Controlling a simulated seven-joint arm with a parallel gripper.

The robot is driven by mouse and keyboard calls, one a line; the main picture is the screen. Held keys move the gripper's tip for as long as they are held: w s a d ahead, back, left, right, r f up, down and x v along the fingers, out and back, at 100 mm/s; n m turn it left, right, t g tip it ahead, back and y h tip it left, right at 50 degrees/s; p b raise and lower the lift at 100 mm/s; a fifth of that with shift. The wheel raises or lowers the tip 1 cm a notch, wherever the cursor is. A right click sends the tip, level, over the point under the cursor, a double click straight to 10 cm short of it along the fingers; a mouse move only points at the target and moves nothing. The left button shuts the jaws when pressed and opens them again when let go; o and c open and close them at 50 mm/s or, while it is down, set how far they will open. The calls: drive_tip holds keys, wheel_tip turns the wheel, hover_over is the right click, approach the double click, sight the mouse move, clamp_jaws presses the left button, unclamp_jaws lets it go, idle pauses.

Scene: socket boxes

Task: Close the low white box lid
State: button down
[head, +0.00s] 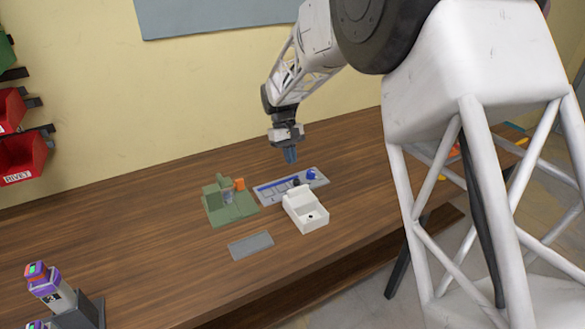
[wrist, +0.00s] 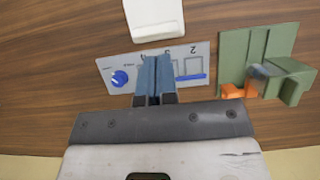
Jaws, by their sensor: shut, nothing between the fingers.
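The low white box (head: 306,213) sits on the wooden table just in front of a grey panel. Its open inside faces up, with a small dark spot in it, and a raised white part (head: 298,191) stands at its back edge; I cannot tell for sure whether this is the lid. In the wrist view only part of the white box (wrist: 154,32) shows, cut by the top edge. My gripper (head: 291,156) points down above the grey panel, behind the box and apart from it. Its fingers (wrist: 153,72) are together and empty.
The grey panel (head: 318,181) carries a blue knob (head: 312,174) and blue strips. A green fixture (head: 232,210) with an orange piece (head: 239,184) stands to its left. A flat grey plate (head: 250,246) lies in front. Purple-and-white items (head: 49,286) stand at front left. The left tabletop is mostly clear.

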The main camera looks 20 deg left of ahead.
drive_tip(key=shift+w+a+r, duration=0.1)
drive_tip(key=shift+r, duration=0.3)
drive_tip(key=s+d+r+m+t+y, duration=0.1)
drive_tip(key=s+d+r+m, duration=0.1)
drive_tip(key=s+d+r, duration=0.5)
drive_tip(key=s+d+r+m+t+y, duration=0.1)
drive_tip(key=s+d+r, duration=0.2)
drive_tip(key=d, duration=0.8)
drive_tip(key=s+d+r+m+t, duration=0.1)
drive_tip(key=s+d+r+m, duration=0.1)
drive_tip(key=s+d+r, duration=0.5)
drive_tip(key=s+d+f+m+t, duration=0.1)
drive_tip(key=s+d+f+m, duration=0.1)
drive_tip(key=s+d, duration=0.6)
drive_tip(key=s+d+f+m+t+y, duration=0.1)
drive_tip(key=s+d+f+m, duration=0.1)
drive_tip(key=s+d, duration=0.7)
drive_tip(key=shift+s+f+t, duration=0.4)
drive_tip(key=shift+s, duration=2.5)
